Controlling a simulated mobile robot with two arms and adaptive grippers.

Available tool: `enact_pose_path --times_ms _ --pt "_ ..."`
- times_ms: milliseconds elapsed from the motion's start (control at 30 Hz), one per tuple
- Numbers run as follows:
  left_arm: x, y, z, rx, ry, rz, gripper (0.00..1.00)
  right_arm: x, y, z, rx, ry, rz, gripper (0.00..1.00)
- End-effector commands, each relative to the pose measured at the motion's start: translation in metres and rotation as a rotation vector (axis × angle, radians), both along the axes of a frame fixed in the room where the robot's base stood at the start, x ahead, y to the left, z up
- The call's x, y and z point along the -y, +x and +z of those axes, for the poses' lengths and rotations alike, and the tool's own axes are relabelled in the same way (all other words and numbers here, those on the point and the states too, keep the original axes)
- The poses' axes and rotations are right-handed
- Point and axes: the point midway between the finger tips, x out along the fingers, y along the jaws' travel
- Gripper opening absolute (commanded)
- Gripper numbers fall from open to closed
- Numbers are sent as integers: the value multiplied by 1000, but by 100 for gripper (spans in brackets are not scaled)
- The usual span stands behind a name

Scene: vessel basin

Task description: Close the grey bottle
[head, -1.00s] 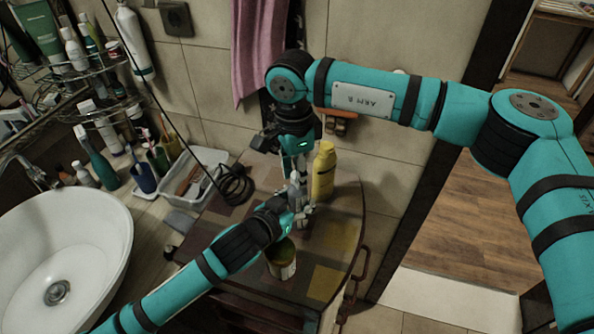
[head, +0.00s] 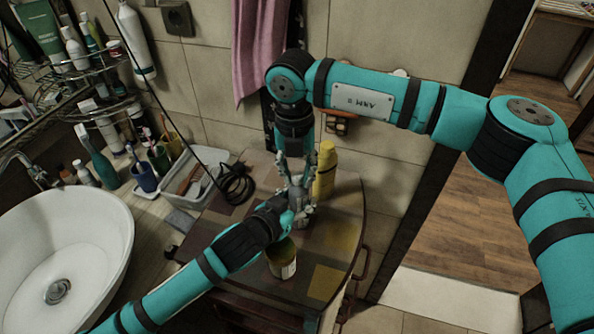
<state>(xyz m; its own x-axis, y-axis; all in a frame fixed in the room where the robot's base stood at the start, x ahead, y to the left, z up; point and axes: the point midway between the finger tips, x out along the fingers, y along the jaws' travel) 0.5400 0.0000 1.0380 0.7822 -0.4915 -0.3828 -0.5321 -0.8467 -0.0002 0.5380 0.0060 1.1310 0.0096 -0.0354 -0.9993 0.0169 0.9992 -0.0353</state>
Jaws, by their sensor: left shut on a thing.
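The grey bottle (head: 300,215) stands on the small wooden cabinet top, mostly hidden by both grippers. My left gripper (head: 297,212) comes in from the lower left and is shut on the bottle's body. My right gripper (head: 298,180) points down from above, at the top of the bottle. Its fingers look spread around the bottle's top. I cannot make out a cap, or whether the fingers touch the bottle.
A yellow bottle (head: 325,170) stands just right of and behind my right gripper. An open-topped can (head: 282,258) stands in front of my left gripper. The cabinet top's (head: 325,282) front right is clear.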

Motion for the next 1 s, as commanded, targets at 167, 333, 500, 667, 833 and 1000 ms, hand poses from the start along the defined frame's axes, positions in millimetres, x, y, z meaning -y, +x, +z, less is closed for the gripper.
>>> enact_pose_path --times_ms 167,333,500,667,833,1000 --pt "1 0 0 -1 -1 -1 0 0 0 0 0 0 1 45" --pt "0 0 0 -1 -1 -1 0 0 0 0 -1 0 3 45" --pt "0 0 0 0 -1 0 0 0 0 7 0 1 3 45" --pt "0 0 0 0 -1 0 0 -1 0 27 1 0 3 45" --pt "0 0 0 0 0 1 0 -2 -1 44 0 -1 4 45" --pt "0 0 0 0 0 1 0 -2 -1 45 -2 0 4 45"
